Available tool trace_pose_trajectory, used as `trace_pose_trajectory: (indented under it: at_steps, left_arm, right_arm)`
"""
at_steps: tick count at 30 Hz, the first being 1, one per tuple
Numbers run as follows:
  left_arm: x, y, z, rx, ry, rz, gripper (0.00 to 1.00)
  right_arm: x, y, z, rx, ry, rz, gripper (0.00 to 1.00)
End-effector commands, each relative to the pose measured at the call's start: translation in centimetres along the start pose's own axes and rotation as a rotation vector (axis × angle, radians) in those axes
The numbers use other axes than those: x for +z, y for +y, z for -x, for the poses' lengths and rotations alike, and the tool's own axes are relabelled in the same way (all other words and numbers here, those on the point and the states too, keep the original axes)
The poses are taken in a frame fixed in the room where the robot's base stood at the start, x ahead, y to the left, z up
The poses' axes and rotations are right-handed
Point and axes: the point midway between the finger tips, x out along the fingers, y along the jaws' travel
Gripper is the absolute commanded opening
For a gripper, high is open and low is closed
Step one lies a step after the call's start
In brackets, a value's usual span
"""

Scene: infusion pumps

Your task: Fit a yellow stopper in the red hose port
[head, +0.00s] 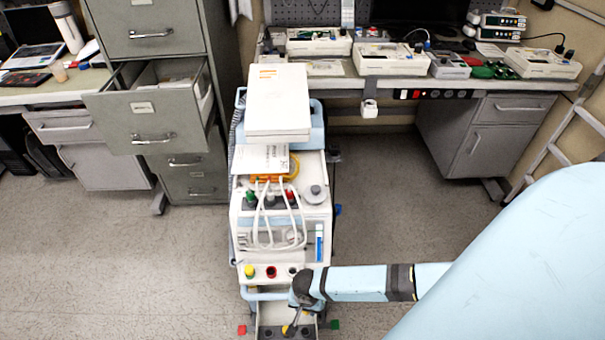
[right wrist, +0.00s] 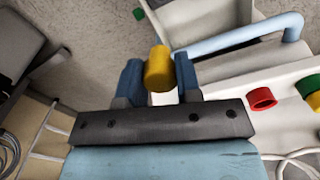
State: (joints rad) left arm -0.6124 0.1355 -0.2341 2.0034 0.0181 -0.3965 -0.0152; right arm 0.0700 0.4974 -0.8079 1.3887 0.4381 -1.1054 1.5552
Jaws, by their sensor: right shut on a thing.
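The medical cart (head: 240,220) stands in the middle of the head view. On its front ledge sit a green port with a yellow stopper (head: 249,271), the open red hose port (head: 271,272) and a dark port (head: 293,271). My right gripper (head: 290,328) is low at the cart's front, below the ports. In the right wrist view it is shut on a yellow stopper (right wrist: 159,68), which sticks out between the blue fingers. The red port (right wrist: 262,98) is to the right there, apart from the stopper. My left gripper is not in view.
A blue handle bar (right wrist: 240,38) crosses the cart front near the gripper. White hoses (head: 270,225) loop on the cart's front. A filing cabinet (head: 150,55) with an open drawer stands left; a workbench (head: 420,82) is behind. Floor beside the cart is clear.

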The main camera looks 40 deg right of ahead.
Motion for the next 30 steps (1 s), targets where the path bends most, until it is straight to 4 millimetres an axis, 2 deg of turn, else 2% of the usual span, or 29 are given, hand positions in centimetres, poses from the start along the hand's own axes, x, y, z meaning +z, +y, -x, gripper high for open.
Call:
trace_pose_trajectory:
  at_steps: [3,22,24,30]
  left_arm:
    - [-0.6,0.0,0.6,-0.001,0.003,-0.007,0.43]
    - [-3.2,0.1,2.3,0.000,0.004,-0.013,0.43]
    - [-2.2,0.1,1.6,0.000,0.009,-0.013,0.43]
    - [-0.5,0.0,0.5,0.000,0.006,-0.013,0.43]
  right_arm:
    - [-0.1,0.0,1.8,-0.002,0.001,0.001,0.01]
    - [-0.1,-0.1,9.4,-0.001,0.001,0.001,0.01]
    - [-0.5,-0.8,8.6,-0.002,0.002,0.001,0.01]
    - [-2.0,-2.8,8.6,-0.002,0.003,0.000,0.01]
